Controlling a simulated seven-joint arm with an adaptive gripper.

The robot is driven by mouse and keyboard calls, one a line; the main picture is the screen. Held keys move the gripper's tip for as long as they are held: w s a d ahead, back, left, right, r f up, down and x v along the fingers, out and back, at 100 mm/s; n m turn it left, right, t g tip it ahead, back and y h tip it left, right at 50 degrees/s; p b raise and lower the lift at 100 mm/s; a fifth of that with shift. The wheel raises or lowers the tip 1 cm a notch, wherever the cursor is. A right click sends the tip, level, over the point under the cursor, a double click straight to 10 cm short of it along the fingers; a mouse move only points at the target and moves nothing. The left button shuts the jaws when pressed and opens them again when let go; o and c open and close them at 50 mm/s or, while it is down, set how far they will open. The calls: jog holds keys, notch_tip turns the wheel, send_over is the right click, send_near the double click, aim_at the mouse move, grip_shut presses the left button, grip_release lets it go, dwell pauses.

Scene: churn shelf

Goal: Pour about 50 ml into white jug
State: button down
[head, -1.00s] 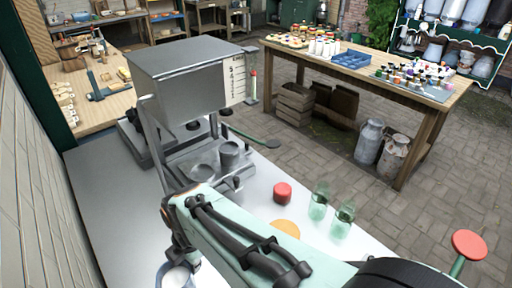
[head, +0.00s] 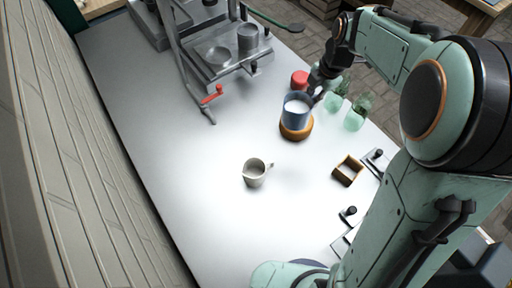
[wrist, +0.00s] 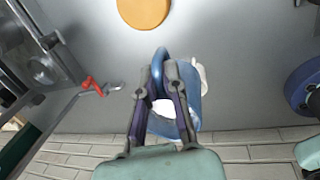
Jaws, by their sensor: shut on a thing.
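My gripper (head: 318,88) is shut on the handle of a blue jug (head: 296,112) with white liquid in it. The white jug (head: 254,174) stands upright on the bench, nearer and left of the blue jug. In the wrist view a white edge, likely the white jug's (wrist: 201,74), shows behind the blue jug.
A metal machine with a red-handled tap (head: 211,96) stands at the back left. A red lid (head: 300,79) and green glasses (head: 356,112) are near the right edge. A small wooden box (head: 348,170) lies at right. The bench around the white jug is clear.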

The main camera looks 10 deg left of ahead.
jog(key=f, duration=0.5)
jog(key=d+f, duration=0.1)
jog(key=f, duration=0.9)
jog(key=shift+w+d, duration=0.25)
jog(key=shift+d, duration=0.15)
jog(key=shift+a, duration=0.15)
jog(key=s+a+r+t+h, duration=0.4)
jog(key=a+r+h, duration=0.1)
jog(key=r, duration=0.1)
jog(key=shift+s+t, duration=0.3)
jog(key=shift+s, duration=0.05)
jog(key=shift+s+a+r+n+h, duration=0.15)
jog(key=shift+a+n+h, duration=0.05)
jog(key=shift+n+h, duration=0.1)
jog(key=shift+s+a+r+t+h, duration=0.4)
jog(key=shift+r+t+h, duration=0.1)
jog(key=shift+t, duration=0.3)
dwell(0.3)
jog(key=shift+s+a+f+h, duration=0.15)
jog(key=shift+s+a+h, duration=0.1)
jog(key=shift+h, duration=0.05)
dwell(0.5)
